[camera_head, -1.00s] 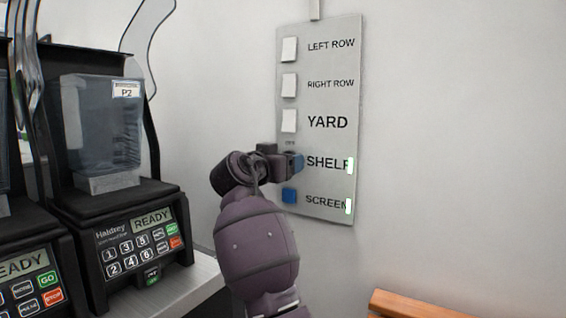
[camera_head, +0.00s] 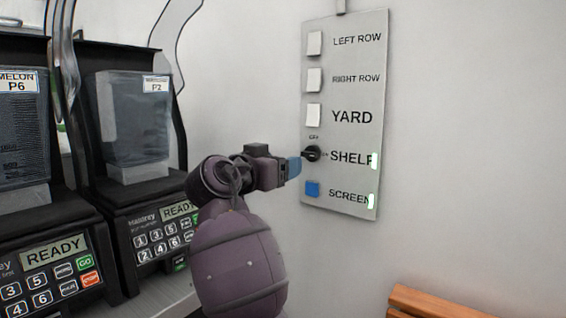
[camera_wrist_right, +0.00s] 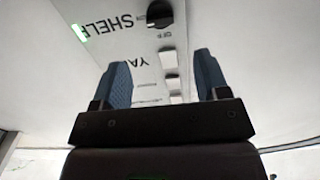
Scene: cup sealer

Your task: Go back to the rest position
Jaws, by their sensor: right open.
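My right gripper (camera_head: 293,167) is in front of the wall panel (camera_head: 345,112), just left of the black SHELF knob (camera_head: 311,153). Its blue fingers stand apart and empty in the right wrist view (camera_wrist_right: 163,78). The knob (camera_wrist_right: 160,14) shows there beyond the fingertips, outside the jaws. In the head view the fingertip almost meets the knob's left edge, but the knob is in plain sight. Green lights glow beside SHELF (camera_head: 374,160) and SCREEN (camera_head: 370,200). My left gripper is not in view.
White switches (camera_head: 314,80) and a blue SCREEN button (camera_head: 312,188) sit on the panel. Black machines (camera_head: 150,225) reading READY stand on a counter at left, close to my right arm. A wooden edge (camera_head: 430,302) is at lower right. The wall at right is bare.

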